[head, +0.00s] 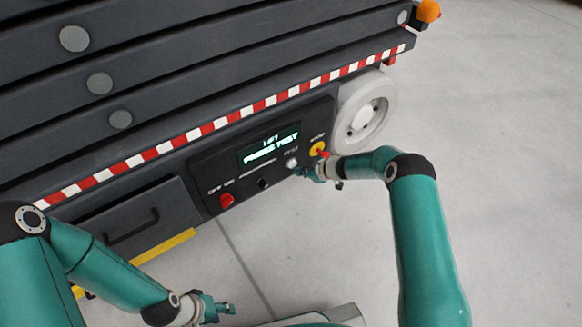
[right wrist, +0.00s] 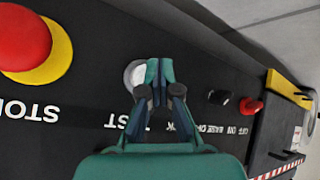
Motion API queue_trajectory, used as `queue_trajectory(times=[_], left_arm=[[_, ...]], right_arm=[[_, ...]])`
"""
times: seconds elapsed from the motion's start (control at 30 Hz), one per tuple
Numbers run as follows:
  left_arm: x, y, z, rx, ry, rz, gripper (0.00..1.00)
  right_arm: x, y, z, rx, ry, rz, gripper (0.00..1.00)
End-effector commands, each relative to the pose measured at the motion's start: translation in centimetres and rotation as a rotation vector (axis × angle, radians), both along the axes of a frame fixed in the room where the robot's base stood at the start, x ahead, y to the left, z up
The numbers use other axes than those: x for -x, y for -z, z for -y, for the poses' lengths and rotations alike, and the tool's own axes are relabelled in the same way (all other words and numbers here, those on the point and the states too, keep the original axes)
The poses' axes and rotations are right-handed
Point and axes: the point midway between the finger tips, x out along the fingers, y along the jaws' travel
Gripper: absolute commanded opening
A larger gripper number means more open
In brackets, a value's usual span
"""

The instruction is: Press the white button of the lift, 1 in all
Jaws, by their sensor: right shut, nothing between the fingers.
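The lift's dark control panel (head: 225,165) has a lit green display (head: 270,146) reading "LIFT" and what looks like "PRESS TEST". The white button (head: 291,163) sits below the display, and it also shows in the right wrist view (right wrist: 135,72), partly hidden behind my fingers. My right gripper (head: 304,172) is shut and empty, with its fingertips at the right edge of the button. In the right wrist view my right gripper (right wrist: 158,72) overlaps the button's edge; I cannot tell if it touches. My left gripper (head: 218,309) hangs low, away from the panel; its fingers are too small to judge.
A red stop button on a yellow base (right wrist: 35,40) is beside the white button. A black knob (head: 263,183) and a red switch (head: 227,200) are on the panel's other side. A wheel (head: 365,112) stands right of the panel. The floor at right is clear.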

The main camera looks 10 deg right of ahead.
Motion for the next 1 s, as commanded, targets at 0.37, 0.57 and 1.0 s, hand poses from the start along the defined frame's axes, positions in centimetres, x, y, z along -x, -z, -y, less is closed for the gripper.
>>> queue_trajectory(times=[0.37,0.57,1.0], left_arm=[[0.0,0.22,0.01,0.0,0.0,0.0,0.4],[0.0,0.22,0.0,0.0,0.0,0.0,0.4],[0.0,0.44,0.0,0.0,0.0,0.0,0.4]], right_arm=[[-0.73,-0.09,-0.21,0.0,-0.001,-0.001,0.0],[-0.73,-0.09,-0.19,0.0,0.0,0.0,0.0],[-1.18,-0.08,-0.36,0.0,-0.001,0.001,0.0]])
